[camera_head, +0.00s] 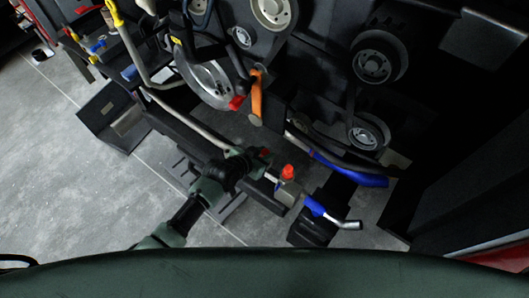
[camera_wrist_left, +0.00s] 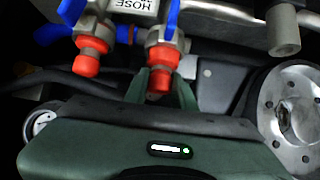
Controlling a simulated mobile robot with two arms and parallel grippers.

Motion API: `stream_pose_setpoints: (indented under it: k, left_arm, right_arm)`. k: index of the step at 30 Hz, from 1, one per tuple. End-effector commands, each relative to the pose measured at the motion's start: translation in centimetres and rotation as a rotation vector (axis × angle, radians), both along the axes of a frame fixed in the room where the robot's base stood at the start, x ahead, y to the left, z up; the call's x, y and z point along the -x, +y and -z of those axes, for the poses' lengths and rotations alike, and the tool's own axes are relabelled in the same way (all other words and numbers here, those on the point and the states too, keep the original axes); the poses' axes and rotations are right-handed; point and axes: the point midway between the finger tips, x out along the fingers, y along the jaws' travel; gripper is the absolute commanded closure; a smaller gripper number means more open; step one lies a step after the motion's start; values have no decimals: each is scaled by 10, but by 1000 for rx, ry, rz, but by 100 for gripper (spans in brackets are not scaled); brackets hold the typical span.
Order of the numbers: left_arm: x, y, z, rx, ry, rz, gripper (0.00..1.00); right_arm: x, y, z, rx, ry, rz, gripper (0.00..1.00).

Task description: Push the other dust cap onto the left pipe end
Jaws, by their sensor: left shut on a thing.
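One red dust cap (camera_wrist_left: 162,57) is between the fingers of my left gripper (camera_wrist_left: 161,88), below a metal fitting with a blue lever. The cap meets or nearly meets this pipe end; I cannot tell how far on it sits. The other red dust cap (camera_wrist_left: 87,63) sits on the neighbouring fitting, left in the wrist view. A red cap also shows in the head view (camera_head: 288,172), just right of the gripper. My right gripper is out of view.
A white HOSE label (camera_wrist_left: 132,9) is above the fittings. A round metal hub (camera_wrist_left: 295,110) is at the right of the wrist view. In the head view an orange lever (camera_head: 256,100) and a blue hose (camera_head: 350,173) are close by. Open grey floor (camera_head: 60,165) lies left.

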Motion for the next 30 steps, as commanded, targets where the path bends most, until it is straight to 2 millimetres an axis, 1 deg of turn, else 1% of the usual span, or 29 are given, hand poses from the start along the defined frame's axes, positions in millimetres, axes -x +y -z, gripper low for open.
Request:
stream_pose_setpoints:
  k: [14,30]
  left_arm:
    - [0,0,1,0,0,0,100]
    - [0,0,13,-1,2,-1,100]
  right_arm:
    - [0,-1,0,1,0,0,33]
    - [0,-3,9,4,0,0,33]
